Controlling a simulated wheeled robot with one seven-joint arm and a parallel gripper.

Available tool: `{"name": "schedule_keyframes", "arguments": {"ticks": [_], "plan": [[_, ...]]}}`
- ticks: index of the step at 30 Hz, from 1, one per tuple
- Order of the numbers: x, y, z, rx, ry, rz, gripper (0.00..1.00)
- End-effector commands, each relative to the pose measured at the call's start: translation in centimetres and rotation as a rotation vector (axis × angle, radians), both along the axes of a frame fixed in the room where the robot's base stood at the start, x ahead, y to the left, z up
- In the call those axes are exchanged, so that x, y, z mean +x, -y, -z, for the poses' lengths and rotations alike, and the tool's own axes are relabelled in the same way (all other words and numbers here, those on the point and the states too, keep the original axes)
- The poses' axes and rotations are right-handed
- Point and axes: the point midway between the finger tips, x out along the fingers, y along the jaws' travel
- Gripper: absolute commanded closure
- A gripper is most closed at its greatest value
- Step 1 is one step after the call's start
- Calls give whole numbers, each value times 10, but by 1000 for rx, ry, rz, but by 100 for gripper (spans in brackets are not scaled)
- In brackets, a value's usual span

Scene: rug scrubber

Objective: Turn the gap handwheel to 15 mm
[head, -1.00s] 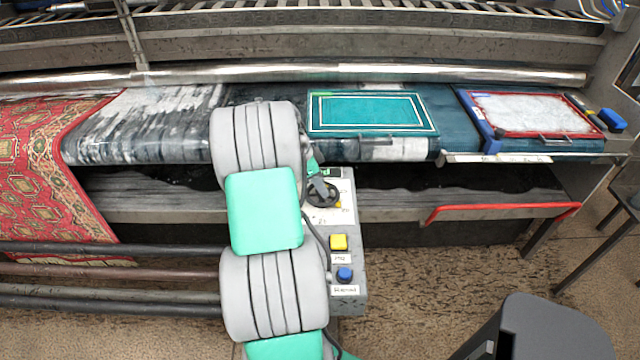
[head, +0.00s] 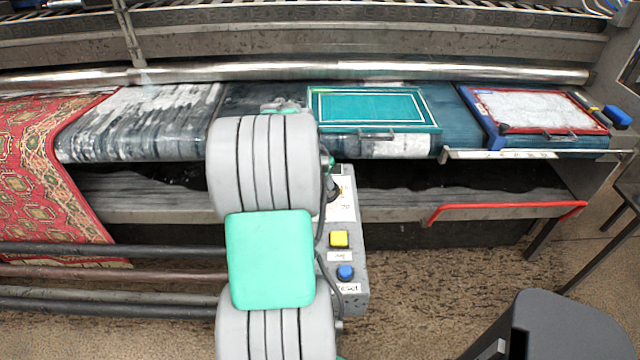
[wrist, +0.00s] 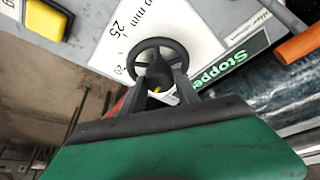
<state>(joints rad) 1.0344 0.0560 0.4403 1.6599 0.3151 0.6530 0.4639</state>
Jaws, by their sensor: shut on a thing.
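The gap handwheel is a black spoked wheel (wrist: 138,50) on a white scale plate (wrist: 125,32) in the wrist view. The plate carries "mm" and the numbers 25 and 20. A small yellow mark shows below the hub, but I cannot tell the exact setting. My gripper (wrist: 158,80) is shut on the handwheel, its two dark fingers at the hub area and near rim. The fingers hide part of the wheel. In the head view my arm covers the gripper and most of the wheel; part of the control panel (head: 350,215) shows beside it.
A green "Stopped" sign (wrist: 229,68) and an orange bar (wrist: 300,45) lie right of the wheel. A yellow button (head: 339,239) and a blue button (head: 345,272) sit lower on the panel. A red patterned rug (head: 45,170) hangs at left.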

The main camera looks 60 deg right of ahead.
Motion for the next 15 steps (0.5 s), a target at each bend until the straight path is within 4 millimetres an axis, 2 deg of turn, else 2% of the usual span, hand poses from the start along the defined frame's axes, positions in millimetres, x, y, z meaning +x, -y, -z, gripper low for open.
{"name": "schedule_keyframes", "arguments": {"ticks": [9, 15], "plan": [[-4, 1, 1, -2, -1, -230, 100], [-4, 1, 0, -2, -1, -319, 100]]}}
